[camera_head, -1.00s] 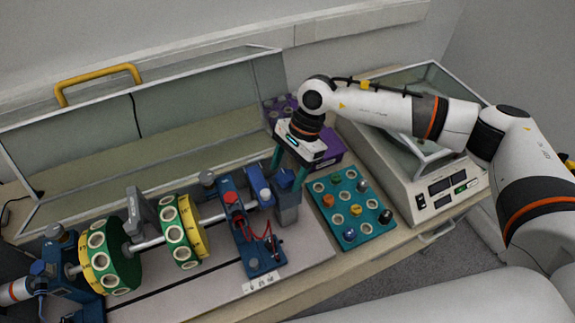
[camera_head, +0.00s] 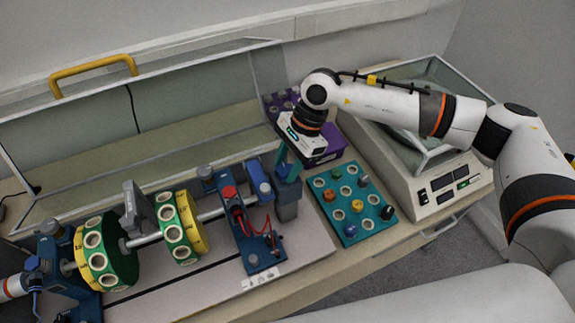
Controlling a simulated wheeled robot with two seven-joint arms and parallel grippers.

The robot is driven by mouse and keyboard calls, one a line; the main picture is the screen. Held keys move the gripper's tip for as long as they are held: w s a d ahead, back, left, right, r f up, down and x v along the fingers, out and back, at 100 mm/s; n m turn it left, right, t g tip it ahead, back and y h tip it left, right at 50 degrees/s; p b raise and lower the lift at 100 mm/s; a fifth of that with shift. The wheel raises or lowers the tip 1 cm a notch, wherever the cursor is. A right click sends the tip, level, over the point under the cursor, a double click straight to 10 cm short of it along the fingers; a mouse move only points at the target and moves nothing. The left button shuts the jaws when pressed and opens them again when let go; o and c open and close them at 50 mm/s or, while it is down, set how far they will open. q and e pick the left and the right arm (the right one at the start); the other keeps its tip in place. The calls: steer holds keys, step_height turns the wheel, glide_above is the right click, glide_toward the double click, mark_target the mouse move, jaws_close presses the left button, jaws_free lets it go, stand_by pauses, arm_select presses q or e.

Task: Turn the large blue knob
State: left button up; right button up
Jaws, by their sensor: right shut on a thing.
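The large blue knob (camera_head: 284,171) sits on top of a grey-blue block at the right end of the shaft rig. My right gripper (camera_head: 288,165) reaches down from the back, its teal fingers shut on the knob. The fingers and wrist hide part of the knob, so its exact angle is hard to read. My left gripper does not show clearly enough to point to.
The shaft carries green and yellow discs (camera_head: 107,250). A red-topped blue stand (camera_head: 250,235) with wires is left of the knob. A teal tray (camera_head: 352,205) of coloured pieces, a purple box (camera_head: 333,143) and a white balance (camera_head: 440,185) stand to the right.

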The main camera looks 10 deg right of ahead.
steer(key=m+t+b, duration=0.1)
steer(key=m+b, duration=0.3)
steer(key=b, duration=0.1)
steer(key=m+t+b, duration=0.2)
steer(key=m+b, duration=0.2)
steer(key=b, duration=0.2)
steer(key=shift+s+f, duration=0.2)
steer(key=shift+s+r+m+t+b, duration=0.15)
steer(key=shift+m+t+b, duration=0.1)
steer(key=shift+m+b, duration=0.4)
steer(key=shift+w+r+m+t+b, duration=0.1)
steer(key=shift+m+t+b, duration=0.15)
steer(key=shift+m+b, duration=0.35)
steer(key=o, duration=1)
steer(key=shift+c, duration=0.2)
steer(key=shift+r, duration=0.1)
steer(key=b+v, duration=0.2)
steer(key=v, duration=1)
steer(key=shift+a, duration=0.25)
steer(key=shift+s, duration=0.1)
